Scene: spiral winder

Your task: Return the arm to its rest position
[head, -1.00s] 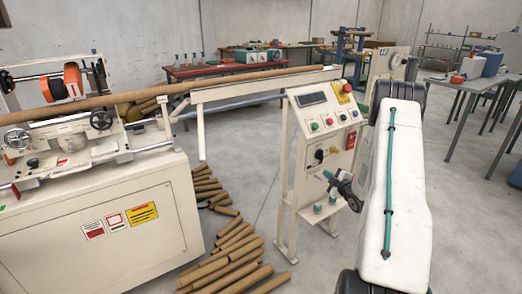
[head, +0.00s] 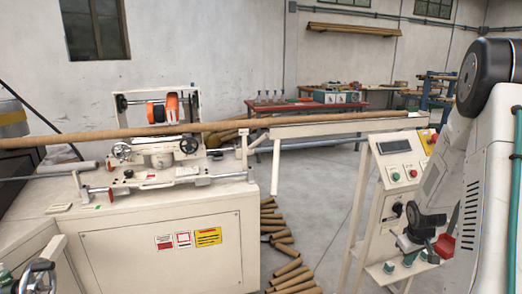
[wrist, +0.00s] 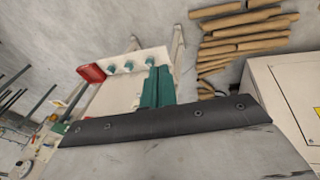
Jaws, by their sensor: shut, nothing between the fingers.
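My gripper (wrist: 157,75) shows in the wrist view as two teal fingers side by side, closed together with nothing between them. It points toward the cream control stand (wrist: 120,95), whose shelf carries a row of teal fittings and a red box (wrist: 91,74). I cannot tell the gap between the fingers and the stand. In the head view my pale arm fills the right side. It covers the right part of the control stand (head: 365,215), and the fingers cannot be made out clearly there.
The winding machine (head: 150,250) stands at the left with a long brown tube (head: 80,137) across it, supported by a cream rail (head: 330,129). Several brown tubes (head: 285,272) lie on the floor between machine and stand. A red table (head: 300,104) stands behind.

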